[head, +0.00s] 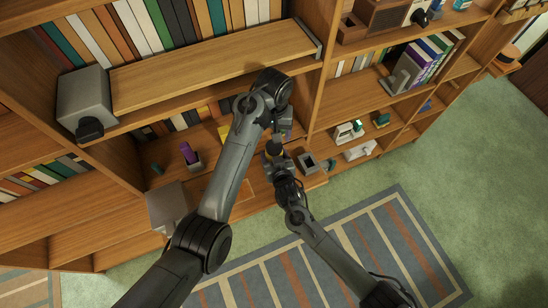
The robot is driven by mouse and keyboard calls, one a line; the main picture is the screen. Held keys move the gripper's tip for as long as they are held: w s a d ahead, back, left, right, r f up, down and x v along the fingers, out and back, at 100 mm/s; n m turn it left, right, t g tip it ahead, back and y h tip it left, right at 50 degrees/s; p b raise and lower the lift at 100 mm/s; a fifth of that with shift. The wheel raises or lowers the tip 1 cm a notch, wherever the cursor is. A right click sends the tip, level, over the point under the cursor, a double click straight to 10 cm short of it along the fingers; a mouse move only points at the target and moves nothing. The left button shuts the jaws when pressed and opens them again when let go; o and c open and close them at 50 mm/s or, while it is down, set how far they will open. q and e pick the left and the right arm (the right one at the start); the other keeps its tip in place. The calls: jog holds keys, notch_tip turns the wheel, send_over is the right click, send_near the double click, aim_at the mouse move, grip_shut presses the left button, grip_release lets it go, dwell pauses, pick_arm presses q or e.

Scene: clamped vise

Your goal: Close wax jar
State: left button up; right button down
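My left gripper (286,128) hangs from the bent end of its arm, in front of the middle of the bookcase. My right gripper (276,162) is just below it and reaches up from the lower right. A small dark and yellow item (273,148) shows at the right gripper's tip. It may be the wax jar, but it is too small to be sure. I cannot make out a separate lid. The fingers of both grippers are too small and overlapped to show whether they are open or shut.
A low shelf board behind the grippers carries a purple item (188,153) in a holder, a yellow block (224,132) and a dark square container (307,161). A grey vise (84,101) sits at the left end of the upper board (200,70). A striped rug (400,245) lies below.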

aim_at(274, 146)
pick_arm(q)
jog(key=shift+s+r+n, duration=0.1)
jog(key=shift+r+n, duration=0.6)
jog(key=shift+r, duration=0.1)
jog(key=shift+f, duration=0.15)
jog(key=shift+f, duration=3.85)
